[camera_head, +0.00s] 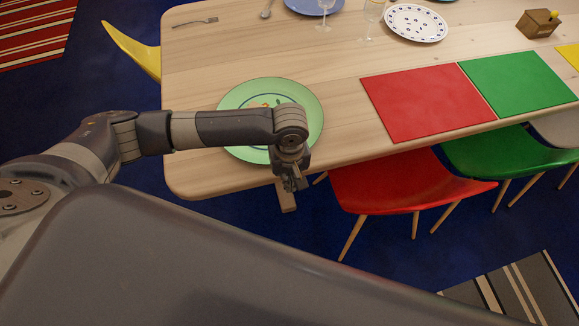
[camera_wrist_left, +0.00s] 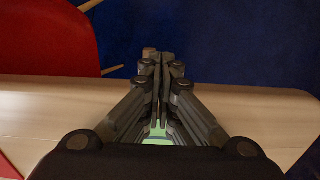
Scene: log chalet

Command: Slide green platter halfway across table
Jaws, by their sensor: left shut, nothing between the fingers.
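The green platter (camera_head: 252,97) lies flat on the wooden table (camera_head: 300,57) near its front left corner, with a pattern at its centre. My left arm crosses over it and hides part of it. My left gripper (camera_head: 289,186) hangs just past the table's front edge, close to the platter's near right side, and is shut and empty. In the left wrist view the shut fingers (camera_wrist_left: 157,56) point beyond the table edge over the blue floor, and a bit of green platter (camera_wrist_left: 158,141) shows between the finger links. I cannot tell whether the gripper touches the platter. My right gripper is not in view.
A red mat (camera_head: 425,102) and a green mat (camera_head: 518,82) lie right of the platter. A patterned plate (camera_head: 415,22), a blue plate (camera_head: 312,5), glasses and a fork (camera_head: 195,22) are further back. A red chair (camera_head: 400,182) stands at the front edge.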

